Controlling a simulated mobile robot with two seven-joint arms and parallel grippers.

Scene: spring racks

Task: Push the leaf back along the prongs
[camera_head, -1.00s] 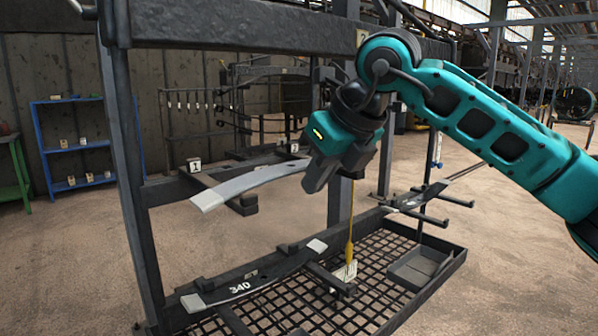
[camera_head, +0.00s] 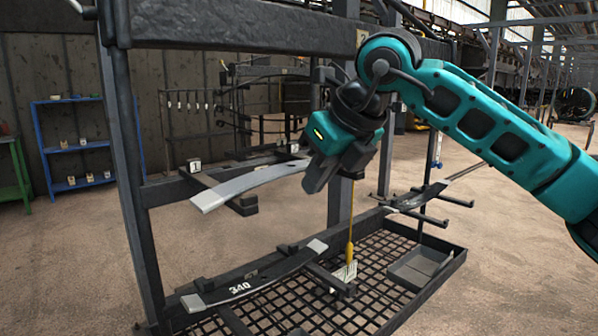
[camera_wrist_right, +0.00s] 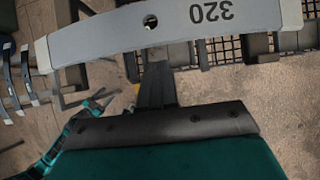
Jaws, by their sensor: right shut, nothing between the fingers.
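A pale grey leaf (camera_head: 248,183), slightly curved, lies across the upper prongs (camera_head: 215,186) on the left of the rack. In the right wrist view the leaf (camera_wrist_right: 120,36) spans the top, with a hole and an upside-down "320" on it. My right gripper (camera_head: 317,184) is shut and empty at the leaf's right end in the head view. In the right wrist view its fingertips (camera_wrist_right: 157,68) are at the leaf's near edge; I cannot tell whether they touch it. The gripper hides part of the leaf's right end in the head view.
A dark leaf marked "340" (camera_head: 238,288) lies on lower prongs, and another dark leaf (camera_head: 410,198) rests at the right. A yellow-handled brush (camera_head: 350,250) stands over the mesh tray (camera_head: 377,307). A rack post (camera_head: 127,190) rises at the left.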

